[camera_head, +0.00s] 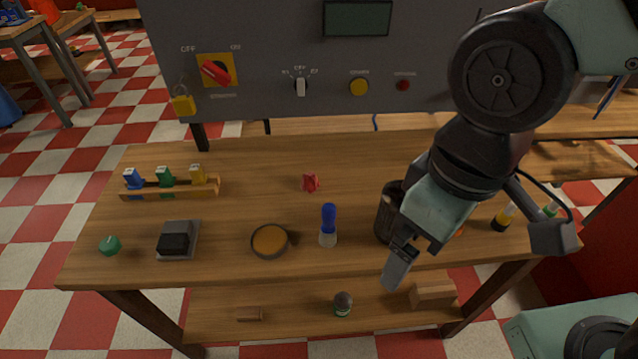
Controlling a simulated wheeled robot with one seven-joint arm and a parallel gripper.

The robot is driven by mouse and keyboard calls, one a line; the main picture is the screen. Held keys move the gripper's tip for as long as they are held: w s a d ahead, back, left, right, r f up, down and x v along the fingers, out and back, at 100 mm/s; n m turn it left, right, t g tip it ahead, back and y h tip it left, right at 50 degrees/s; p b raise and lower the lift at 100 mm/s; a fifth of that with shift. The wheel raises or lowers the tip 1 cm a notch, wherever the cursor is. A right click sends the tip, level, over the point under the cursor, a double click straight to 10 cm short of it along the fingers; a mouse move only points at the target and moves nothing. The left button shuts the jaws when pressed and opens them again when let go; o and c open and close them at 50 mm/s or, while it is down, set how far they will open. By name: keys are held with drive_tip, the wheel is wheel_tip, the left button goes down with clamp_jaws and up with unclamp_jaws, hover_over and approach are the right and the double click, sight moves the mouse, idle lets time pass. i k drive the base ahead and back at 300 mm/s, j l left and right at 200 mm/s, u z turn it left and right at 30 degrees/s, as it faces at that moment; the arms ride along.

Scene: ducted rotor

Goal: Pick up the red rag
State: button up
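A small crumpled red thing (311,182), which looks like the red rag, lies on the wooden table (260,165) towards its back middle. Nothing covers it. My gripper (476,253) is over the right front part of the table, to the right of the rag and nearer the front. Its two fingers are spread wide apart, and I see nothing held between them. The gripper and the rag are well apart.
A rack (170,190) of coloured items is left. A grey control panel (300,50) rises behind. The table around the rag is clear.

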sight(310, 182)
drive_tip(key=i+l+u, duration=0.45)
drive_tip(key=u, duration=1.15)
drive_tip(key=i+l, duration=0.05)
